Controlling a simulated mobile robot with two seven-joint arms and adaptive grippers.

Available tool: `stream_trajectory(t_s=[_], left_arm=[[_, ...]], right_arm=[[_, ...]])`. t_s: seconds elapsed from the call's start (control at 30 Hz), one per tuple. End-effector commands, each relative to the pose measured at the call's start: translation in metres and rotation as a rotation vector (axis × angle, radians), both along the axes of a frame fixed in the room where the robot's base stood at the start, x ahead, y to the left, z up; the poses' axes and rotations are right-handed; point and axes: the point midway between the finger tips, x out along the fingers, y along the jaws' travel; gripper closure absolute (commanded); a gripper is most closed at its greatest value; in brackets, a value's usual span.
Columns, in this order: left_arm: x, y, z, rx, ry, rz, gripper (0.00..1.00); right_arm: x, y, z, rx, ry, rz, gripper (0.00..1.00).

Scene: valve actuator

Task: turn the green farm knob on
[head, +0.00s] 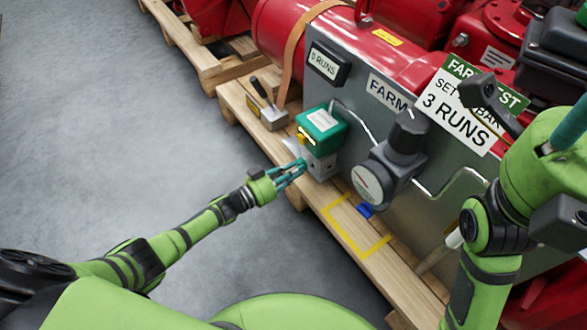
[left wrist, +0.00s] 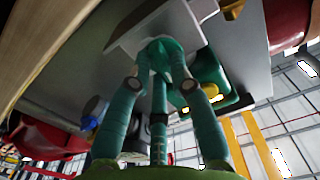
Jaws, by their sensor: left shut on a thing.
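A green box (head: 321,127) with a yellow part on its front sits on a grey block (head: 320,163) low on the grey panel. My left gripper (head: 299,167) reaches in from the left at the grey block, just below the green box. In the left wrist view my left gripper (left wrist: 160,52) has its teal fingers closed together against the grey block (left wrist: 180,28). They are shut on a small part there, which I take to be the green farm knob; the fingers hide most of it. The green box also shows in the wrist view (left wrist: 232,90), beside the fingers. My right gripper does not show clearly.
A round gauge (head: 367,184) with a black top stands right of the green box. A grey pipe (head: 357,120) runs along the panel. A metal block with a black lever (head: 268,112) sits on the wooden pallet (head: 236,98). The floor at left is clear.

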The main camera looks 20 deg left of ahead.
Motion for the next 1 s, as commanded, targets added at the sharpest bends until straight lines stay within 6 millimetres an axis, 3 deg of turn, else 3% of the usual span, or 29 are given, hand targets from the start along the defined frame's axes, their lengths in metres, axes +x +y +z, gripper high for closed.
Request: stream_trajectory(t_s=[0.73,0.77,0.8,0.83,1.0], left_arm=[[0.0005,-0.0004,0.0009,-0.074,0.056,0.000,1.00],[0.0004,-0.0003,0.0009,-0.074,0.056,0.000,0.75],[0.0005,-0.0004,0.0010,-0.074,0.056,0.000,0.59],[0.0004,-0.0003,0.0009,-0.074,0.056,0.000,0.55],[0.0003,-0.0003,0.0008,-0.074,0.056,0.000,0.55]], right_arm=[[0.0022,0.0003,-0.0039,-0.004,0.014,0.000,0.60],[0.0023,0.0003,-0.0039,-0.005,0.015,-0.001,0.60],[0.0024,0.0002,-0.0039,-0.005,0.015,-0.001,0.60],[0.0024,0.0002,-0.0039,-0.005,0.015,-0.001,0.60],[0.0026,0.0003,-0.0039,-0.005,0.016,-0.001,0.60]])
